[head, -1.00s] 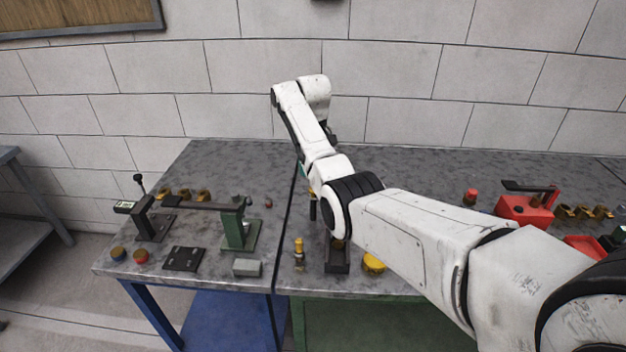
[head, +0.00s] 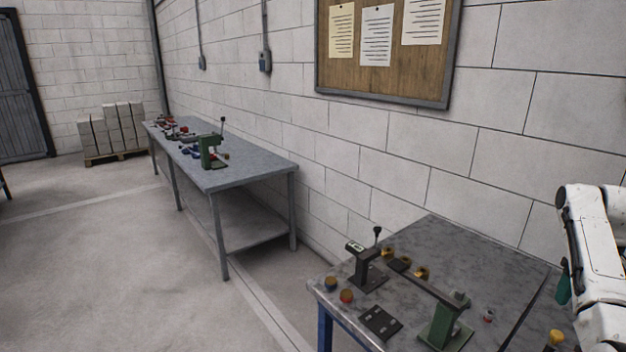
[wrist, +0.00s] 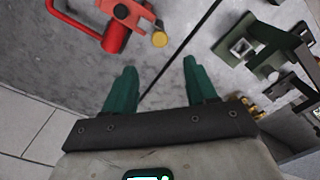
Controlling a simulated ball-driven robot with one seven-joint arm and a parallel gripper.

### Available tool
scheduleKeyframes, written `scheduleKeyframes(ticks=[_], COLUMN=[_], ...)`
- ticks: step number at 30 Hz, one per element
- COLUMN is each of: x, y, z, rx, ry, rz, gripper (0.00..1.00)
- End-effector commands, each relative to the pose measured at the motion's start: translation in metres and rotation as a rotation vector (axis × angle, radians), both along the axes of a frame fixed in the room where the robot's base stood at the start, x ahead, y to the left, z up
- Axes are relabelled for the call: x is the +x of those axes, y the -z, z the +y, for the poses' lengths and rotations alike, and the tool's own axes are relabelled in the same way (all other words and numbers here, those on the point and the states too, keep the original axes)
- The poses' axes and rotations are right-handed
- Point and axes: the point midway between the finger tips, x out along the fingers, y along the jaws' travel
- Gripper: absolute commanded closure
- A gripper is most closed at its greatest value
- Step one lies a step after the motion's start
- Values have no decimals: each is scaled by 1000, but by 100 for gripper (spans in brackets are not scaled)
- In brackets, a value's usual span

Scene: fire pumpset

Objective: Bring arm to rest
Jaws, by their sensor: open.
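My white arm shows at the right edge of the head view, beside the near workbench (head: 480,240). My gripper (wrist: 160,85) shows in the wrist view with its two green fingers apart. It is open, and nothing is between the fingers. It hangs above a grey bench top, near a dark seam. A red tool with a cylinder (wrist: 115,35) lies beyond the left finger, apart from it. In the head view a green fingertip (head: 564,285) hangs over the bench; the rest of the gripper is mostly hidden or out of frame.
A green stand (head: 440,325), a black plate (head: 380,321) and several brass fittings sit on the near bench. A second bench (head: 240,172) with parts stands farther back along the wall. Open floor (head: 110,230) lies to the left. A notice board (head: 385,45) hangs above.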

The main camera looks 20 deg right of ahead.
Motion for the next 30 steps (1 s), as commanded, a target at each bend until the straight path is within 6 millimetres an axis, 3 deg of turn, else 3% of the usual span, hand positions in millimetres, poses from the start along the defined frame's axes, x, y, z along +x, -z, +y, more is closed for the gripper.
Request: scheduleKeyframes(ticks=[5,9,14,21,27,30], x=[18,31,30,-5,-55,-80], y=[40,86,129,171,180,178], z=[42,100,171,272,342,367], rx=[-18,-46,-73,-97,-104,-102], ry=[-43,-94,-153,-239,-307,-335], rz=[-25,-71,-133,-228,-312,-348], gripper=[43,43,43,43,43,43])
